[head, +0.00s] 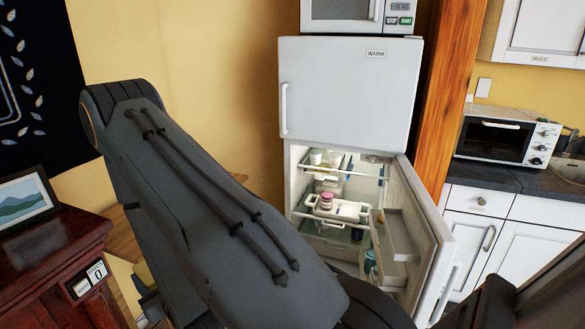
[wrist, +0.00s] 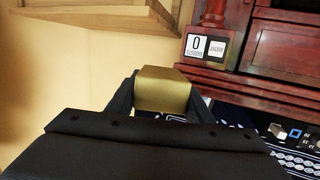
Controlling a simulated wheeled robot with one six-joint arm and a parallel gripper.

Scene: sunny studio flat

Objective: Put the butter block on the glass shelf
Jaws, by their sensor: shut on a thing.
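In the wrist view a gold-coloured block, which I take as the butter block (wrist: 162,88), sits between the two dark fingers of my gripper (wrist: 161,100). My gripper is shut on it and holds it in front of the camera. The block does not show in the head view, where my dark arm covers the middle. Glass shelves show inside the open lower part of the fridge (head: 345,90). The upper glass shelf (head: 345,173) bears small white cups; a jar with a pink lid (head: 326,201) stands lower down. Which shelf is meant I cannot tell.
The fridge's lower door (head: 430,235) stands open to the right, with door bins (head: 397,235). A dark red wooden cabinet (head: 45,265) with a framed picture (head: 28,200) is at left. A counter with a toaster oven (head: 507,138) is at right.

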